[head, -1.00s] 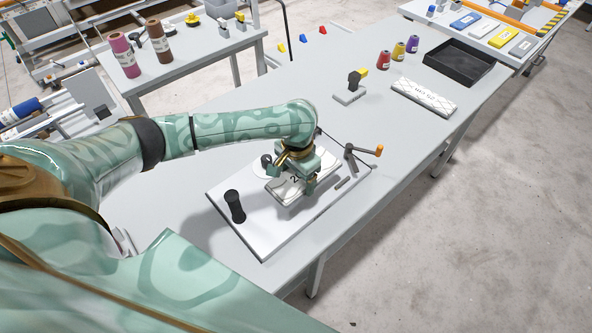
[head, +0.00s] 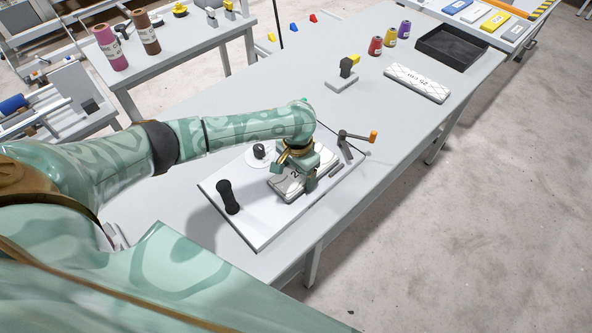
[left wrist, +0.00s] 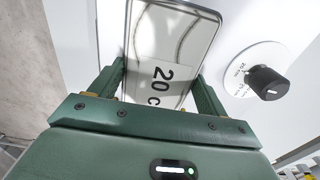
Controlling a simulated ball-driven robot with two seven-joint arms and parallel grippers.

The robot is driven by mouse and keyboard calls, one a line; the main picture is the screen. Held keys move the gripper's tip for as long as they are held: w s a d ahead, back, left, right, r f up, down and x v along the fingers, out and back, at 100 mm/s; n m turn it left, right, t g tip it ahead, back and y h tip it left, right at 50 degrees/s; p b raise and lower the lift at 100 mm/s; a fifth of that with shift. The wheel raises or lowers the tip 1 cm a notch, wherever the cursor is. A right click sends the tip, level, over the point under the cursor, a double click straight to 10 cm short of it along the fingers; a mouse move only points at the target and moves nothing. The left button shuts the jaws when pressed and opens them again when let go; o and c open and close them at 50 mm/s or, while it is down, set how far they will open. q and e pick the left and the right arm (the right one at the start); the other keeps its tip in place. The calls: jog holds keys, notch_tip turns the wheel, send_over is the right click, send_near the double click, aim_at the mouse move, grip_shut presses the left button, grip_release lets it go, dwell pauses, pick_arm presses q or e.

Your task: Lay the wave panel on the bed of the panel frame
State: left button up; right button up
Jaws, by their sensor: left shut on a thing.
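The wave panel (head: 288,189) is a pale, flat rectangular piece with a dark edge, a wavy pattern and a "20 c…" label. My left gripper (head: 294,178) is shut across its narrow width. The panel also shows between the two fingers (left wrist: 158,78) in the left wrist view (left wrist: 168,35). It is over the white board of the panel frame (head: 250,226), between the black dial knob (head: 259,151) and the board's front edge. I cannot tell whether it touches the bed.
A "25 cm" panel (head: 417,83), a black tray (head: 452,47), several thread cones (head: 390,37) and a small grey stand with a yellow part (head: 343,77) are farther back on the table. The tabletop between them and the frame is mostly clear.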

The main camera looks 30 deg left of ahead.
pick_arm(q)
jog(key=shift+f, duration=0.1)
dwell(0.5)
jog(key=o, duration=1)
jog(key=shift+f, duration=0.1)
notch_tip(320, 180, up, 16)
jog(key=p, duration=0.6)
jog(key=shift+p, duration=0.35)
jog(key=shift+d, duration=0.15)
